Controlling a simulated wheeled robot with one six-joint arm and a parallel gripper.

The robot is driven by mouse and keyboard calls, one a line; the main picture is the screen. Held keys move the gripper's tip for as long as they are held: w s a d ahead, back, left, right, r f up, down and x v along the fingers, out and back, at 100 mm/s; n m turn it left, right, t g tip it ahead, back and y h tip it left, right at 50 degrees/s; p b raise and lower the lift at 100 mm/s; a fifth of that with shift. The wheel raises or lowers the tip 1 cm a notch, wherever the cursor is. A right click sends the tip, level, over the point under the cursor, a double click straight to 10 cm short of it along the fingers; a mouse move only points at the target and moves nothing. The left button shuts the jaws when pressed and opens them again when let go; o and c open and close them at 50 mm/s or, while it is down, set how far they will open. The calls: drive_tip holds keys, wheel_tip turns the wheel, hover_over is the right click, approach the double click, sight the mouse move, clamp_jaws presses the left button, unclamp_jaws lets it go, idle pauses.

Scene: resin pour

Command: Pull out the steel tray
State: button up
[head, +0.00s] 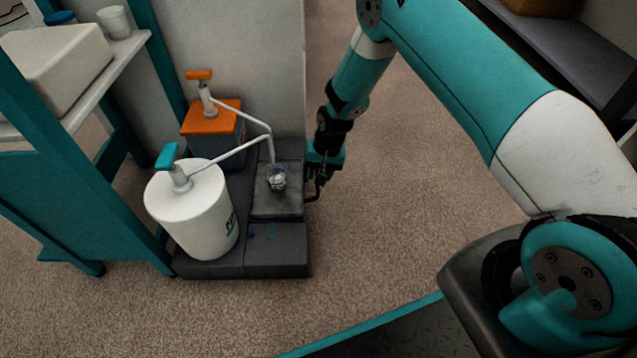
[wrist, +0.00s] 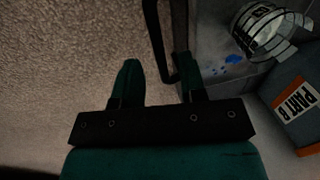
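The steel tray (head: 277,204) is a grey slab set into the dark base at the right of the two pump containers. A small clear cup (head: 277,180) stands on it, and also shows in the wrist view (wrist: 264,30). A thin dark handle (wrist: 158,45) sticks out from the tray's right side. My gripper (head: 318,178) is beside that side of the tray. In the wrist view my gripper (wrist: 158,78) is open, with the handle's loop showing between its two fingers. I cannot tell how deep the handle sits or whether a finger touches it.
A white container (head: 195,212) with a teal pump and an orange-topped container (head: 213,122) stand on the dark base (head: 215,264). Their spouts reach over the cup. A teal-framed bench (head: 80,120) stands at left. The carpet (head: 385,210) right of the tray is clear.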

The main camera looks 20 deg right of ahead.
drive_tip(key=shift+a+f, duration=0.2)
drive_tip(key=shift+f, duration=0.7)
drive_tip(key=shift+c, duration=0.2)
clamp_jaws()
drive_tip(key=shift+d, duration=0.1)
